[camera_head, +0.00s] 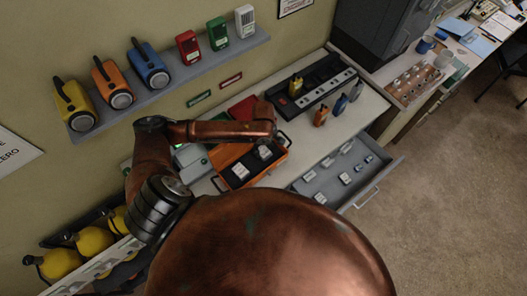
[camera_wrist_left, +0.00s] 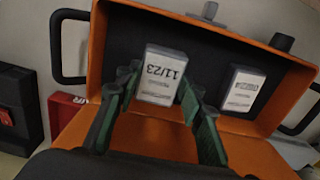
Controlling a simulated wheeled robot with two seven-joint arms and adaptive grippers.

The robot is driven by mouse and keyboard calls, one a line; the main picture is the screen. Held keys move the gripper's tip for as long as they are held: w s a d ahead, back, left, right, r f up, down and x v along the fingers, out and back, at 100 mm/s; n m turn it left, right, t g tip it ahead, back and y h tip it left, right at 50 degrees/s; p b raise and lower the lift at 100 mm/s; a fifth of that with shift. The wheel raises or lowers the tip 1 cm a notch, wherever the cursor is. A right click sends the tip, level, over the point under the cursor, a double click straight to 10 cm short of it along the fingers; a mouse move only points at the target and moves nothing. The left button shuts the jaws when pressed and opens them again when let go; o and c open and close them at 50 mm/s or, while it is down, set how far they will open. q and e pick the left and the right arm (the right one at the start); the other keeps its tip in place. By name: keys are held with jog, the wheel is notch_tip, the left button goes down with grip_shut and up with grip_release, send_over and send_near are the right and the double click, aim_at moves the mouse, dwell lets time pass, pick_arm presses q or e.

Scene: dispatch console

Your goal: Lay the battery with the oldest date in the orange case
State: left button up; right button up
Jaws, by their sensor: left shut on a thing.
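The orange case (camera_head: 224,157) stands open on the counter, with a dark lining. In the wrist view the case (camera_wrist_left: 97,50) fills the middle. My left gripper (camera_wrist_left: 161,88) is shut on a pale battery (camera_wrist_left: 164,72) labelled 11/23, seen upside down, over the dark lining. I cannot tell whether that battery touches the case. A second pale battery (camera_wrist_left: 243,92) lies in the case to the right; its label is too blurred to read surely. In the head view my copper arm hides most of the gripper. My right gripper is not in view.
A grey drawer (camera_head: 305,187) with several pale batteries is open right of the case. A dark charging strip (camera_head: 318,93) and small coloured devices stand behind it. A red box (camera_wrist_left: 60,112) stands beside the case. A shelf (camera_head: 205,67) with lamps and radios hangs on the wall.

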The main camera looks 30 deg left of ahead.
pick_arm(q)
jog(key=shift+d+f, duration=0.1)
jog(key=shift+f, duration=0.95)
jog(key=o, duration=1.3)
jog(key=shift+f, duration=0.1)
jog(key=shift+c, duration=0.2)
